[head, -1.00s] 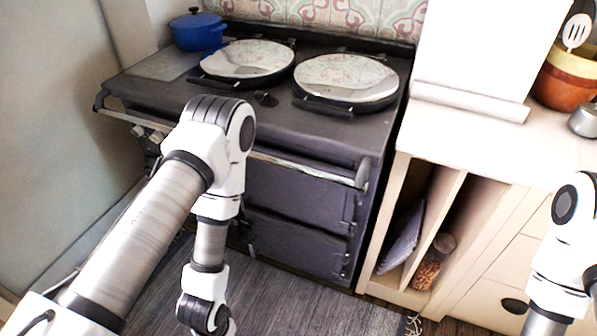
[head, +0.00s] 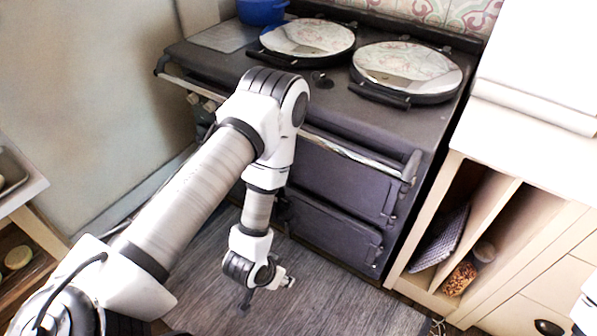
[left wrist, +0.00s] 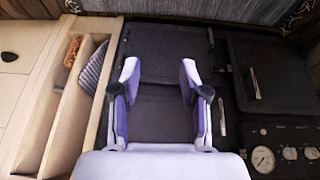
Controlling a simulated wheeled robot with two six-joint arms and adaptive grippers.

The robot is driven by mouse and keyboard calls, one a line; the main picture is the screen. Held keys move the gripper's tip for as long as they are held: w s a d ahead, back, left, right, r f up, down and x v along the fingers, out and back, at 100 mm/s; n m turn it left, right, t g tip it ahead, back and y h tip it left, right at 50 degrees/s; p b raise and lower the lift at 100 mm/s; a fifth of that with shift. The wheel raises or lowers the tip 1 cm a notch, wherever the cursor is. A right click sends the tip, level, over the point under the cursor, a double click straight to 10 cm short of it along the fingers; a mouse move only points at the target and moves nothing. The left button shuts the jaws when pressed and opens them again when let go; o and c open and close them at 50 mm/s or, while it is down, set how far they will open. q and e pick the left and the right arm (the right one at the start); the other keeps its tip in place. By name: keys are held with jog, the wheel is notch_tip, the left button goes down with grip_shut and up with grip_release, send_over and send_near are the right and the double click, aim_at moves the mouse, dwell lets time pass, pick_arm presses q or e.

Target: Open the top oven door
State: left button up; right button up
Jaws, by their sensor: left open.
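The dark top oven door (head: 345,178) is shut in the front of the black range cooker, below the chrome rail (head: 350,152). In the left wrist view, which shows the cooker upside down, the top oven door (left wrist: 160,118) appears below the lower oven door (left wrist: 172,52). A bright upright latch (left wrist: 222,118) lies right of the top door there. My left gripper (left wrist: 159,70) is open and empty, its two fingers apart in front of the doors. No contact is visible.
The cooker top carries two round lids (head: 408,70) and a blue pot (head: 262,10). A cream cabinet (head: 470,165) with open slots stands right of the cooker. A wall is close on the left. The wooden floor (head: 330,300) before the cooker is clear.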

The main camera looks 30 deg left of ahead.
pick_arm(q)
jog(key=w+a+f+t+b, duration=0.25)
jog(key=w+t+b, duration=0.35)
jog(key=w, duration=0.9)
jog(key=w+a+f+n+t+y+b, duration=0.1)
jog(key=w+a+n+t+y+b, duration=0.15)
jog(key=w+a+t+b, duration=0.8)
jog(key=w+a+g+b, duration=0.1)
jog(key=w+a, duration=0.1)
jog(key=w, duration=0.1)
jog(key=w+a+g+b, duration=0.1)
jog(key=w+a+b, duration=0.1)
jog(key=w+a+g+b, duration=0.1)
jog(key=w+a, duration=0.1)
jog(key=w, duration=0.1)
jog(key=shift+w+a+r+m+g+y+b, duration=0.2)
jog(key=shift+w+a+m+g+y+b, duration=0.05)
jog(key=shift+w+b, duration=0.1)
jog(key=shift+s, duration=0.1)
grip_shut()
